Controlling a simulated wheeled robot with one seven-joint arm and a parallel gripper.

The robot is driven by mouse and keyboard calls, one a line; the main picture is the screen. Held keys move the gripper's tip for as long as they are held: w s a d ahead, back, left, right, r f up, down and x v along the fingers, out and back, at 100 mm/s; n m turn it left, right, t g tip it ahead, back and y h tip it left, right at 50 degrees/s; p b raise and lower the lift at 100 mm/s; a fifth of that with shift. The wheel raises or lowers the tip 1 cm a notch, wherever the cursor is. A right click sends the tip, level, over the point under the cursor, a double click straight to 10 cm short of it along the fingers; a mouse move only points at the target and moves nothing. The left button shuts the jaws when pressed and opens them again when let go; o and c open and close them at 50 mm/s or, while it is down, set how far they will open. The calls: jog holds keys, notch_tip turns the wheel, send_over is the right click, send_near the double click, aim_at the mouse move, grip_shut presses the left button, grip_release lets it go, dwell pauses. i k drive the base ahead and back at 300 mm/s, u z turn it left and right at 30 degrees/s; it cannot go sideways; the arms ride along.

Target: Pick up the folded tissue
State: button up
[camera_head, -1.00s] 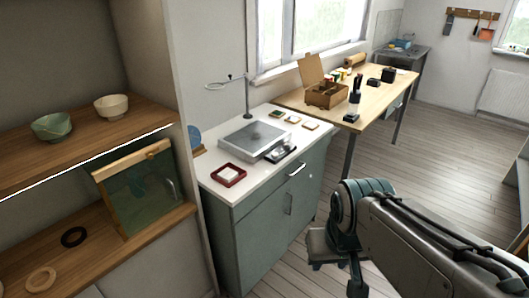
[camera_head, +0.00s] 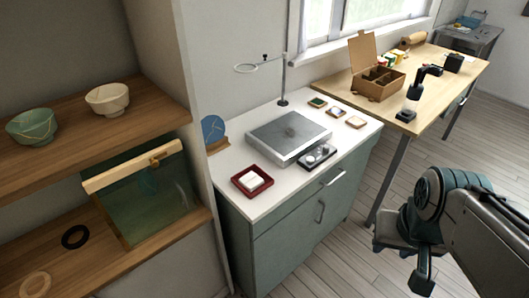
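A small white folded square, which looks like the folded tissue (camera_head: 254,178), lies in a dark red square tray (camera_head: 240,186). The tray sits on the white top of a grey-green cabinet, near its front left corner. My gripper (camera_head: 403,268) hangs at the lower right, in front of the cabinet and well away from the tray. Its fingers are seen at an angle, so I cannot tell how far apart they are. Nothing is visibly held.
A grey metal box (camera_head: 289,135) stands behind the tray, with a small dark case (camera_head: 317,156) beside it. A ring stand (camera_head: 283,80) rises at the back. Wooden shelves (camera_head: 100,150) with bowls (camera_head: 108,99) stand left. A wooden table (camera_head: 440,85) is at the right. Floor is free in front.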

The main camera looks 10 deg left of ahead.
aim_at(250, 181)
jog(key=u, duration=0.4)
jog(key=i, duration=0.65)
jog(key=u, duration=1.15)
jog(key=i, duration=0.3)
jog(key=u, duration=0.25)
